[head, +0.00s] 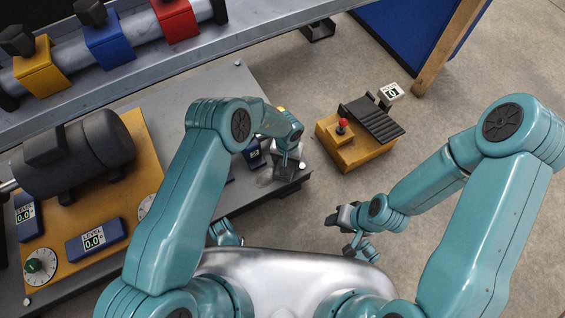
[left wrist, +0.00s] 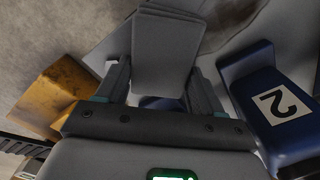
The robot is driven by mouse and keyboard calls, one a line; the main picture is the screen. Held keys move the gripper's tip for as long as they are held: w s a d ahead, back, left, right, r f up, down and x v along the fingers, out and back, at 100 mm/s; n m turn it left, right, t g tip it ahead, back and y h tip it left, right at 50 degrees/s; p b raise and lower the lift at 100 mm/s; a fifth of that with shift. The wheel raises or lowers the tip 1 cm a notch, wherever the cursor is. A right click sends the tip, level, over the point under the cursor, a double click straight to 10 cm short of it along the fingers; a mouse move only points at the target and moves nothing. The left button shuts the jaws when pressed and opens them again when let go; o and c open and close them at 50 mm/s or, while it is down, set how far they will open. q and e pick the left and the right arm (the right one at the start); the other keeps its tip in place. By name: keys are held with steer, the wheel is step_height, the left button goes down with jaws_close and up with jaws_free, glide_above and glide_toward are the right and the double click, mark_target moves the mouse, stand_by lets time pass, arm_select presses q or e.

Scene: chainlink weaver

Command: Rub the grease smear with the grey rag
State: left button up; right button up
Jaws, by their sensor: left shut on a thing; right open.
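My left gripper (head: 288,155) is over the front right corner of the grey bench. It is shut on the grey rag (head: 285,170), which hangs below the fingers. In the left wrist view the folded rag (left wrist: 165,50) sits between the two fingers. A faint pale brownish smudge (head: 264,180) on the bench beside the rag may be the grease smear; the rag and gripper partly cover this area. I cannot tell whether the rag touches it. My right gripper (head: 343,233) is open and empty, low in front of my body and off the bench.
A yellow pedal box (head: 355,145) with a red knob stands on the floor to the right. A dark motor (head: 75,150) on a yellow plate and blue level gauges (head: 95,240) fill the bench's left.

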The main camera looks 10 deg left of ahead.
arm_select(q)
steer(key=shift+s+a+p, duration=0.15)
steer(key=shift+a+p, duration=0.15)
steer(key=shift+p, duration=0.1)
steer(key=shift+s+a+r+p, duration=0.1)
steer(key=shift+s+a+p, duration=0.7)
steer(key=shift+a, duration=0.2)
steer(key=shift+s+a+p, duration=0.45)
steer(key=shift+a, duration=0.25)
steer(key=shift+s+a+p, duration=0.4)
steer(key=shift+s+a, duration=0.05)
steer(key=shift+a, duration=0.25)
steer(key=shift+s+a+f, duration=0.25)
steer(key=shift+s+a, duration=0.1)
steer(key=shift+a, duration=0.1)
steer(key=shift+s+a+p, duration=0.65)
steer(key=shift+a, duration=0.25)
steer(key=shift+s+a, duration=0.4)
steer(key=shift+a, duration=0.2)
step_height(320, 180, up, 6)
steer(key=p, duration=0.5)
steer(key=shift+w+r+p, duration=0.1)
steer(key=shift+w+p, duration=0.05)
steer(key=shift+p, duration=0.15)
steer(key=shift+r, duration=0.1)
